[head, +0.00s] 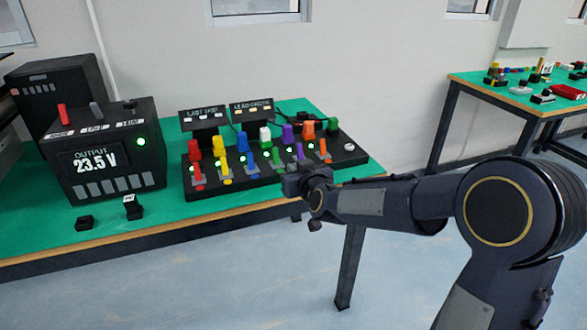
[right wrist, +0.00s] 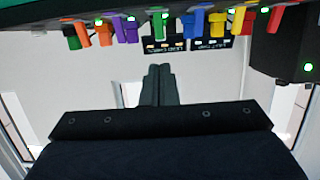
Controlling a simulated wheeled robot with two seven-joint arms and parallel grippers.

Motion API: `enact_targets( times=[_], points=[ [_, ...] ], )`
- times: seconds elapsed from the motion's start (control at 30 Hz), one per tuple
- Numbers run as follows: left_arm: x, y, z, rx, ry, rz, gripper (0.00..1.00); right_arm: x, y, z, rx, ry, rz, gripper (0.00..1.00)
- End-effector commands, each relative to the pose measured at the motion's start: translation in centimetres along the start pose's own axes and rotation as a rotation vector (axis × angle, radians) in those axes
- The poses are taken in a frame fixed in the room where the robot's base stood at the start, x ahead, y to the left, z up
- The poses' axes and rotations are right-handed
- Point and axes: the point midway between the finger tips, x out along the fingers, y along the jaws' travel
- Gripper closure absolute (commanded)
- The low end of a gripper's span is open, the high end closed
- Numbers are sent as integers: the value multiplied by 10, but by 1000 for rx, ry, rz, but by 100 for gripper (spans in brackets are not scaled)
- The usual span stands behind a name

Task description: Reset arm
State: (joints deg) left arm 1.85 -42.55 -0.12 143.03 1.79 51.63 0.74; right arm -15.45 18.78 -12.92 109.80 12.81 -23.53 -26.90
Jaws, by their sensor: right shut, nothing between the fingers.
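My right arm reaches in from the right in the head view. Its gripper (head: 308,183) is at the right front of the switch panel (head: 272,178), near the table's front edge. In the right wrist view the gripper's fingers (right wrist: 158,85) are together with nothing between them. The panel's coloured switches and lit green lamps show upside down along the top of that view. I cannot tell whether the gripper touches the panel. My left gripper does not show.
A power supply box (head: 105,150) reading 23.5 V stands on the green table (head: 235,206), left of the panel. Two small black blocks lie in front of it. Two label signs stand behind the panel. Another green table (head: 487,84) with small parts is at the back right. Floor between is clear.

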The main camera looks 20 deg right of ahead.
Motion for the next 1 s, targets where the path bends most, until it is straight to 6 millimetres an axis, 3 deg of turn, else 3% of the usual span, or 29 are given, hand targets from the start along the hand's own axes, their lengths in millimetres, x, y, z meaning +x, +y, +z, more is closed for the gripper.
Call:
enact_targets(
  times=[0.27,0.37,0.47,0.57,0.7,0.8,1.0],
  points=[
    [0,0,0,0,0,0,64,-1,1,0,4,-4,-2,100],
    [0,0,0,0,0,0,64,-16,4,1,34,-35,-21,100],
    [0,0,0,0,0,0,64,-52,9,6,103,-112,-69,100],
    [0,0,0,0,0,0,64,-107,10,22,185,-229,-131,100],
    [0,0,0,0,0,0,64,-187,3,56,269,-411,-196,100],
    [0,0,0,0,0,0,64,-231,-3,80,304,-515,-213,100],
    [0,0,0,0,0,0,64,-298,-12,124,344,-682,-207,100]
  ],
)
